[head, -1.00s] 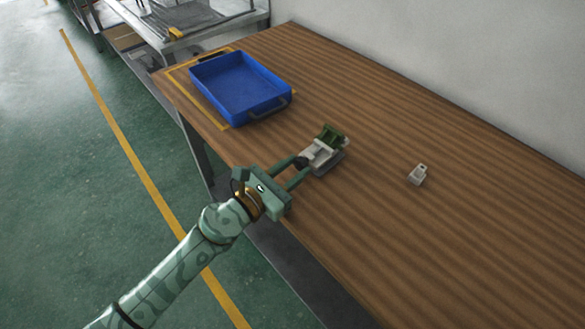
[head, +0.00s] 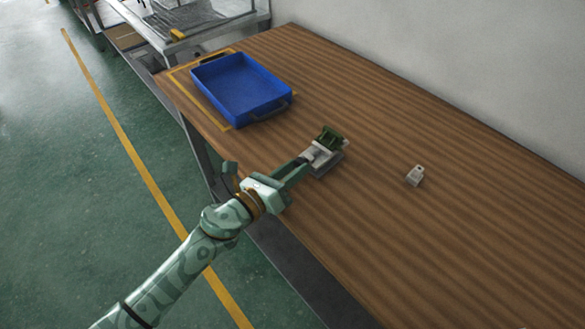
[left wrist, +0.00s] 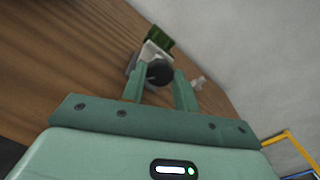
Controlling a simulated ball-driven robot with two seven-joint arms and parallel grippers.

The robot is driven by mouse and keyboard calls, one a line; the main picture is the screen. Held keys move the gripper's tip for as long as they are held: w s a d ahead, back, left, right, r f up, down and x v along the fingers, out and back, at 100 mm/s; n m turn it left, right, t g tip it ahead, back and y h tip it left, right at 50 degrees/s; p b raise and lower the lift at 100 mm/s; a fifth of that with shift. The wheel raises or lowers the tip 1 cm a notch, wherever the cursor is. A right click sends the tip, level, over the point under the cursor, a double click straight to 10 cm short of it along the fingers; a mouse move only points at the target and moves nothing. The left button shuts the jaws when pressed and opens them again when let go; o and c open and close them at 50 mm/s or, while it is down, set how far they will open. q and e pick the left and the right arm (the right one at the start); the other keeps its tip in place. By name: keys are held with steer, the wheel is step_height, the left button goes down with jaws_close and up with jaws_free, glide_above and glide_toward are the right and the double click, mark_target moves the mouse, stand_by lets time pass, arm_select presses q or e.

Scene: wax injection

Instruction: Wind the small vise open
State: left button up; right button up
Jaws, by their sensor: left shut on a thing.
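The small vise (head: 328,160) stands on the wooden table, grey with a green part on its far side. In the left wrist view the vise (left wrist: 153,50) lies straight ahead, with its round dark knob (left wrist: 159,73) facing me. My left gripper (head: 303,164) reaches in from the table's front edge; it is shut on the knob, with one finger on each side in the wrist view (left wrist: 163,80). The fingers partly cover the knob in the head view. Whether the vise jaws hold anything is too small to tell. My right gripper is not in view.
A blue tray (head: 284,104) sits at the table's far left inside a yellow outline. A small pale grey block (head: 415,176) lies to the right of the vise. The wooden table (head: 450,250) is clear around them. A wall runs behind.

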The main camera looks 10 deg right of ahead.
arm_select(q)
steer(key=shift+n, duration=0.3)
steer(key=o, duration=1)
steer(key=v, duration=1.6)
steer(key=shift+s+a, duration=0.1)
steer(key=shift+a, duration=0.1)
steer(key=shift+f, duration=0.1)
